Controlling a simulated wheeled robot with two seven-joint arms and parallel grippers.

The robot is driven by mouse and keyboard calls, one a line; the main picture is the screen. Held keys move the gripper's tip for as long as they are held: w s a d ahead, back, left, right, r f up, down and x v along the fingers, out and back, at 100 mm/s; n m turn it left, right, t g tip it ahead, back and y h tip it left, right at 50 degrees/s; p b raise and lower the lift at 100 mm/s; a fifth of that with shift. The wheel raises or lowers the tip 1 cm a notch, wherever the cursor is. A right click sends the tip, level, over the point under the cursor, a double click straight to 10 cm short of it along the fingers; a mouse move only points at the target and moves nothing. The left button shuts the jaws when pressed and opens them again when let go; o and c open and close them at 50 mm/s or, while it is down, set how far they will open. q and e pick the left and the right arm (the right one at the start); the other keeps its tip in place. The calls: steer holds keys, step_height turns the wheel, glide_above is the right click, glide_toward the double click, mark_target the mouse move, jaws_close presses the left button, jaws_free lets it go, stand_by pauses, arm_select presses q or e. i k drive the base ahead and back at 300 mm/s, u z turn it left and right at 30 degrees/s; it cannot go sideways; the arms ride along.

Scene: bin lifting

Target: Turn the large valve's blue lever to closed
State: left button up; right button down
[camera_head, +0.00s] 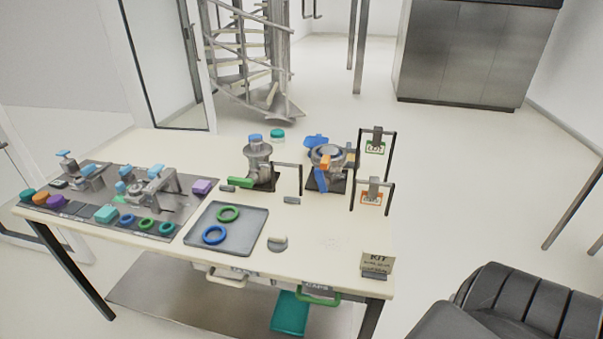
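A large metal valve (326,154) stands on a dark base plate at the back right of the table. A blue lever (320,180) hangs down on its front side, pointing toward the table's front. A second blue part (315,141) shows at the valve's upper back left. Orange parts (350,156) sit on its front and right side. I cannot tell from the picture whether the lever stands at open or closed. Neither of my grippers is in view.
Left of it stands another metal valve (257,160) with a green lever (240,182). A grey tray (247,240) holds a green and a blue ring. The table's front right is mostly clear.

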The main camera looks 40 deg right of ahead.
mark_target(323, 183)
steer(key=u, duration=1.55)
steer(key=k, duration=1.15)
steer(key=z, duration=1.7)
steer(key=i, duration=0.5)
steer(key=u, duration=0.05)
